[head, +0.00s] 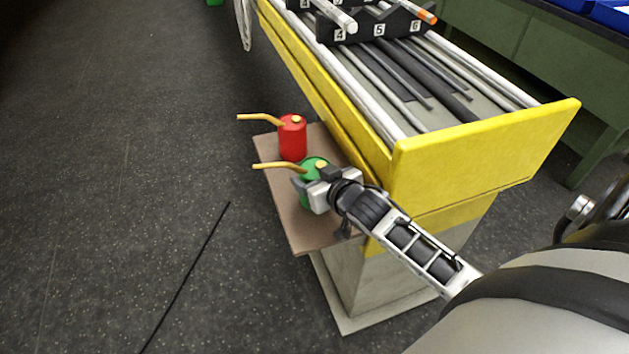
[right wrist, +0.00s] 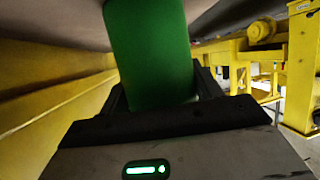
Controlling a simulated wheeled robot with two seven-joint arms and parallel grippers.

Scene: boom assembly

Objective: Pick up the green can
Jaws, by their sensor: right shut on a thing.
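The green can (head: 317,164) with a yellow spout stands at the brown shelf on the side of the yellow bench in the head view. My right gripper (head: 309,190) is shut on the can's body from the near right side and hides much of it. In the right wrist view the can's green body (right wrist: 150,50) fills the space between the two dark fingers (right wrist: 160,95). I cannot tell whether the can touches the shelf or is slightly above it. My left gripper is not in view.
A red can (head: 292,138) with a yellow spout stands just behind the green can on the brown shelf (head: 300,232). The yellow bench (head: 470,145) holding pipes and rods rises close on the right. Open dark floor (head: 130,180) lies to the left.

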